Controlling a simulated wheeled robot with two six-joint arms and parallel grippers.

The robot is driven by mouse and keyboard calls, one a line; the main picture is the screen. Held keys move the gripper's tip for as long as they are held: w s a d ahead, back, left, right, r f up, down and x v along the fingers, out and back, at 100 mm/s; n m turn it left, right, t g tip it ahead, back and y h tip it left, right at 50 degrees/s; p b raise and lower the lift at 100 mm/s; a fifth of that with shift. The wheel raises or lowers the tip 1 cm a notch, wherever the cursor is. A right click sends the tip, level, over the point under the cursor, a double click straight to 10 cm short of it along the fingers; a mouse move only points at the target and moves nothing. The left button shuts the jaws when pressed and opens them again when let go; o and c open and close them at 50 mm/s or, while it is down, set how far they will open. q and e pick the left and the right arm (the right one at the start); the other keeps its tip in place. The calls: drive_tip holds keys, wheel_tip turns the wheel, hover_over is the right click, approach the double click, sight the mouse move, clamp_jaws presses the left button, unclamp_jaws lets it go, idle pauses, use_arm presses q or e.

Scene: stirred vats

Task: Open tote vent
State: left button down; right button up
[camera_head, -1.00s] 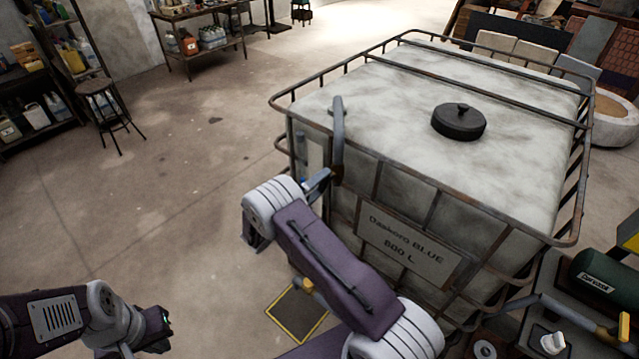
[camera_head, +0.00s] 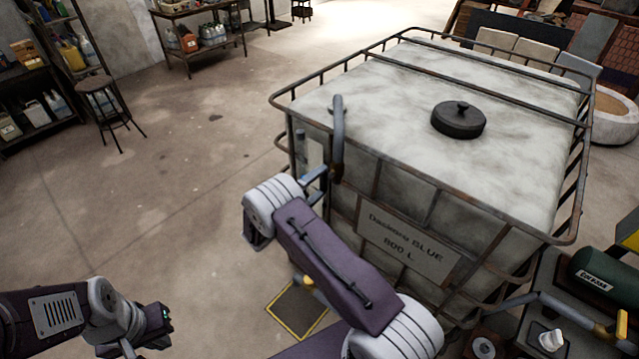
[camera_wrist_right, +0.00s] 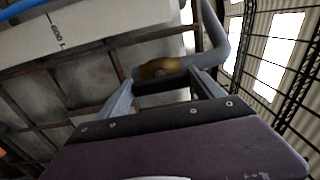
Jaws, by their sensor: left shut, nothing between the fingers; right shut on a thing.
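The tote (camera_head: 400,110) is a large white tank in a rusty cage, with a label reading 800 L on its front. A black round cap (camera_head: 459,119) with a knob sits on its top, seated flat. My right gripper (camera_head: 325,174) is at the tote's near left corner, shut on a grey bent pipe (camera_head: 338,135) that stands upright and reaches above the top rim. In the right wrist view, the pipe (camera_wrist_right: 216,42) has a brass collar (camera_wrist_right: 160,68) and a dark part between my fingers (camera_wrist_right: 165,85). My left gripper (camera_head: 160,325) is low at left, shut and empty, away from the tote.
A similar grey pipe with a yellow part (camera_head: 560,308) and a green cylinder (camera_head: 603,270) are at the lower right. A stool (camera_head: 97,84) and shelves (camera_head: 75,45) stand at the far left. The floor left of the tote is clear.

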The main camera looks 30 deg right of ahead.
drive_tip(key=o, duration=1.4)
drive_tip(key=shift+w, duration=0.1)
drive_tip(key=shift+c, duration=0.2)
drive_tip(key=shift+a+f, duration=0.1)
drive_tip(key=shift+a, duration=0.25)
drive_tip(key=b+v, duration=0.3)
drive_tip(key=v, duration=0.5)
drive_tip(key=shift+s+a, duration=0.2)
drive_tip(key=shift+s, duration=0.05)
